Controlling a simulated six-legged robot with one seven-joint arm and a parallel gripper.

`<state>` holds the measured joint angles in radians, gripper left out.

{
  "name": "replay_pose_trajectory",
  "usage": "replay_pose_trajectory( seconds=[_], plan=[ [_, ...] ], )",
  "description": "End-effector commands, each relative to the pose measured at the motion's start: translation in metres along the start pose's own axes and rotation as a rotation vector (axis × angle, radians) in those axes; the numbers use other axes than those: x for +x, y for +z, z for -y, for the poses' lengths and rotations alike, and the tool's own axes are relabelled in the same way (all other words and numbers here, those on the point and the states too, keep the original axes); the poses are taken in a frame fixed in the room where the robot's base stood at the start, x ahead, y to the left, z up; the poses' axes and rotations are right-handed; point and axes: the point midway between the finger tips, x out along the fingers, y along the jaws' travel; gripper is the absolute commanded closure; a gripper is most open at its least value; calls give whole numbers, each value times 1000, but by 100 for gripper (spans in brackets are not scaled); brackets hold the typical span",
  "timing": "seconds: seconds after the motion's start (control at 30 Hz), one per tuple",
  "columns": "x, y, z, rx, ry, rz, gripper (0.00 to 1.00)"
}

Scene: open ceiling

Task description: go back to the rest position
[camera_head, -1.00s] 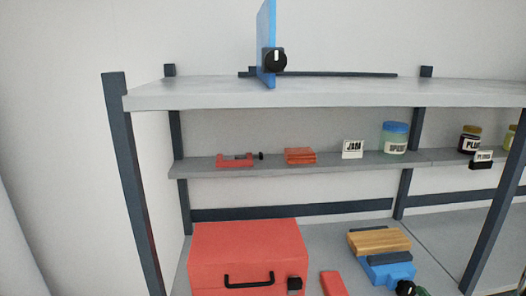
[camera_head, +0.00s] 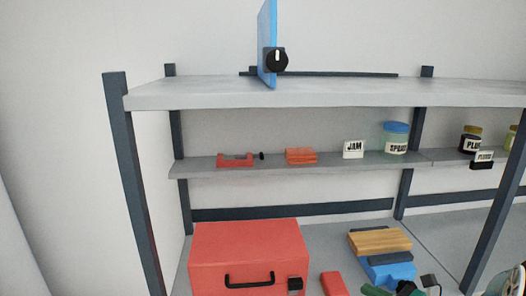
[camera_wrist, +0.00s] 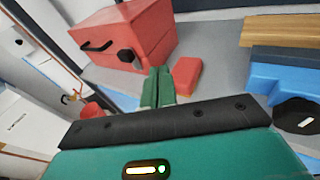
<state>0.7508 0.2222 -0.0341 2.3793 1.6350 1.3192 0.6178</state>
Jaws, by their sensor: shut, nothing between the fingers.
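My gripper (camera_wrist: 158,88) shows in the wrist view as two green fingers, shut together with nothing between them. They point toward the red box and the small red block, apart from both as far as I can tell. A bit of green at the bottom edge of the head view (camera_head: 376,290) looks like part of my gripper; the rest of my arm is mostly out of that picture.
A red box (camera_head: 247,252) with a black handle, a red block (camera_head: 334,284) and a blue item (camera_head: 390,272) under a wooden block (camera_head: 379,241) stand on the lower surface. The shelf (camera_head: 340,168) above holds jars and small red parts. A dark upright (camera_head: 495,205) stands at right.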

Motion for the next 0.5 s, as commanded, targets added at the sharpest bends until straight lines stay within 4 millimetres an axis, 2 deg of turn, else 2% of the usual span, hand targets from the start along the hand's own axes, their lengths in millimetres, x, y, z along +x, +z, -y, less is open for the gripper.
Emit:
replay_pose_trajectory(
  seconds=[0.03,0.2,0.3,0.4,0.5],
  plan=[
    [11,11,-29,-118,93,-55,100],
    [22,20,-115,-543,393,-240,100],
    [16,20,-154,-813,556,-331,100],
    [3,18,-182,-1095,704,-412,100],
    [-12,20,-201,-1389,839,-483,100]
  ],
)
